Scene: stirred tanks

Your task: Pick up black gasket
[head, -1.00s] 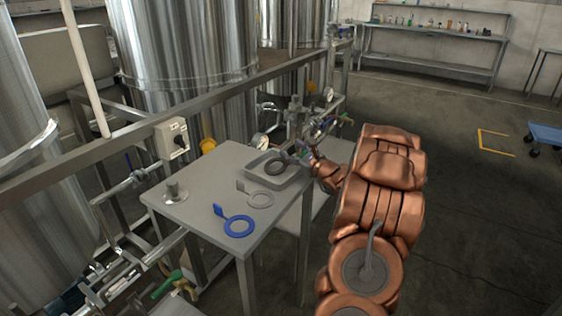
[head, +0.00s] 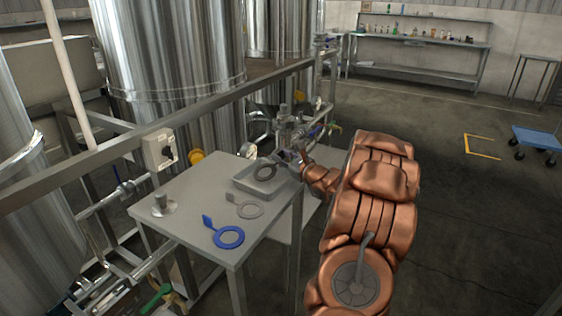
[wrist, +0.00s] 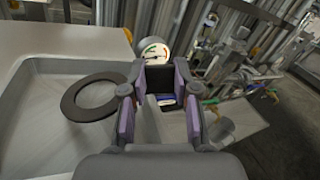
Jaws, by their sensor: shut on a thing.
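The black gasket (head: 265,172) is a dark flat ring over the shallow grey tray (head: 242,185) on the table. In the wrist view the ring (wrist: 73,100) shows to the left of my fingers, above the tray floor. My gripper (head: 296,157) is at the tray's right side. In the wrist view my gripper (wrist: 160,80) has its purple-padded fingers partly closed, with something dark between the tips. It is shut on the gasket's right side, where the grip itself is mostly hidden. I cannot tell whether the ring touches the tray.
Pipes, valves and a gauge (head: 248,150) crowd behind the tray. Open floor lies to the right.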

